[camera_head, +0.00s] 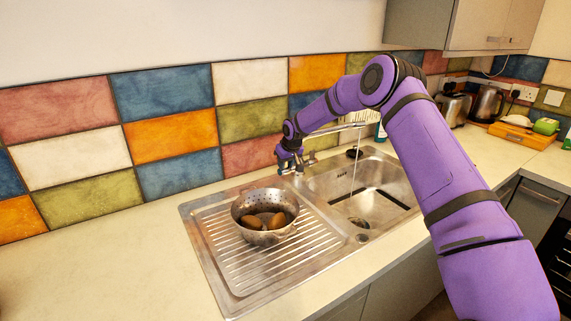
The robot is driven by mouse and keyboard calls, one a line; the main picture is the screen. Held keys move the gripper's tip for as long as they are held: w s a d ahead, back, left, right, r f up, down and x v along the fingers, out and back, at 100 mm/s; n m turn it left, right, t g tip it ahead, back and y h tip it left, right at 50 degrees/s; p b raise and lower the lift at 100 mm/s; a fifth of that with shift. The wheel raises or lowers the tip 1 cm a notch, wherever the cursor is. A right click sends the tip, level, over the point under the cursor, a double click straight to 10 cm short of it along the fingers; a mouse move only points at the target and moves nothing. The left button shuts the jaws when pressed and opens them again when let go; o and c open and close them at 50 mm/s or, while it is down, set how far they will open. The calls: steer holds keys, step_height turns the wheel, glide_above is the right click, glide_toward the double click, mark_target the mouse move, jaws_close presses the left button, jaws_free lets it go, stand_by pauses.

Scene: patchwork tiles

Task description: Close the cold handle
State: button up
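The tap's spout (343,128) reaches over the sink basin, and a thin stream of water (355,160) falls from it. The tap's base (311,158) stands at the back of the sink, just right of my gripper. My gripper (290,168) points down beside the tap base at the sink's back edge. It is too small to tell whether its fingers are open or shut, or whether they touch a handle. I cannot pick out the cold handle; my gripper and wrist may hide it.
A metal colander (262,233) with brown items in it stands on the ribbed drainer (222,268). The sink basin (392,192) lies to the right. A toaster (453,108), a kettle (487,103) and a wooden tray (515,137) stand far right. The left worktop is clear.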

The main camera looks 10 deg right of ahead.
steer(key=c, duration=0.3)
steer(key=shift+w, duration=0.15)
steer(key=shift+w+a+r+g+h, duration=0.1)
steer(key=shift+w+a+g+h, duration=0.15)
steer(key=shift+g, duration=0.65)
steer(key=shift+w+g+h, duration=0.25)
steer(key=shift+g, duration=0.35)
steer(key=shift+d, duration=0.1)
steer(key=o, duration=0.9)
steer(key=shift+r, duration=0.1)
